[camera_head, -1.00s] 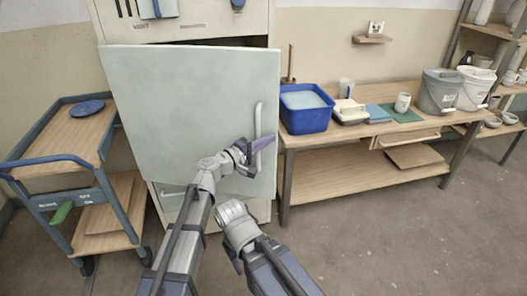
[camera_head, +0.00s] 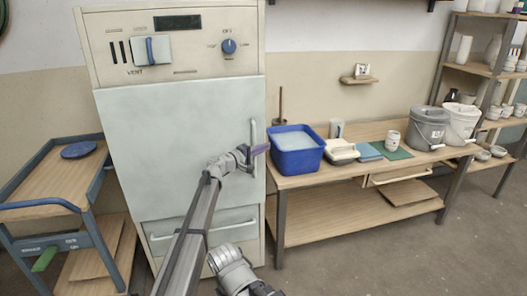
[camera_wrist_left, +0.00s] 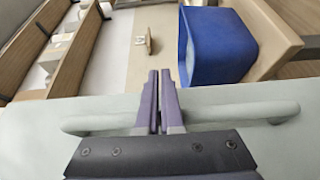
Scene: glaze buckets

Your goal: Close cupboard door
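The cupboard door (camera_head: 165,130) is a large pale grey-green panel on the tall cream cabinet. It looks flush with the cabinet front, with no dark gap along its top edge. Its vertical bar handle (camera_head: 254,135) is on the right side; it also shows in the left wrist view (camera_wrist_left: 235,113). My left gripper (camera_head: 258,150) is at the handle. In the left wrist view its purple fingers (camera_wrist_left: 161,100) are nearly together and cross over the bar, which does not run between them. My right arm shows low in the middle, but its fingers are out of sight.
A blue-framed cart (camera_head: 60,185) stands to the left of the cabinet. A wooden workbench (camera_head: 350,170) on the right holds a blue tub (camera_head: 297,158) and grey and white buckets (camera_head: 427,128). A drawer (camera_head: 200,228) lies below the door. Floor is clear at front right.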

